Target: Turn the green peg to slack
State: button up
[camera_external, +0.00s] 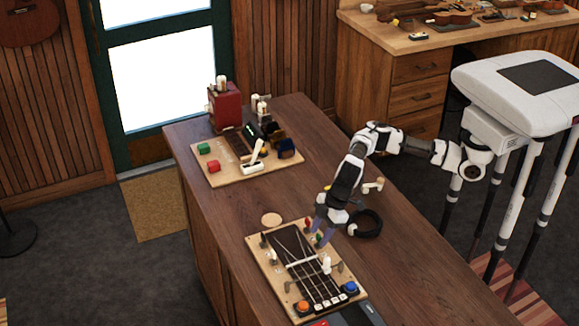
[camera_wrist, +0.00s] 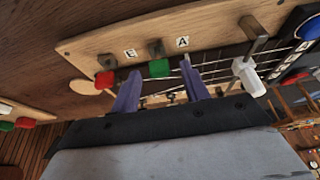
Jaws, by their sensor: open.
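The tuning board (camera_external: 256,246) is a pale wooden panel with a dark strung neck, lying on the counter. The green peg (camera_wrist: 159,68) stands at its edge near the letters E and A; in the outside view it shows beside my gripper (camera_external: 319,239). A red peg (camera_wrist: 105,79) sits to its left in the wrist view. My gripper (camera_wrist: 160,75) is open, its two purple-grey fingers spread with the green peg in the gap between their tips. I cannot tell whether either finger touches the peg.
A white peg (camera_wrist: 247,77) stands to the right in the wrist view. A black ring (camera_external: 366,223) lies beside my gripper on the counter. A second board (camera_external: 225,178) with red and green blocks lies farther back.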

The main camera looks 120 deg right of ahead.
jog(key=shift+c, duration=0.2)
jog(key=c, duration=0.9)
jog(key=shift+c, duration=0.2)
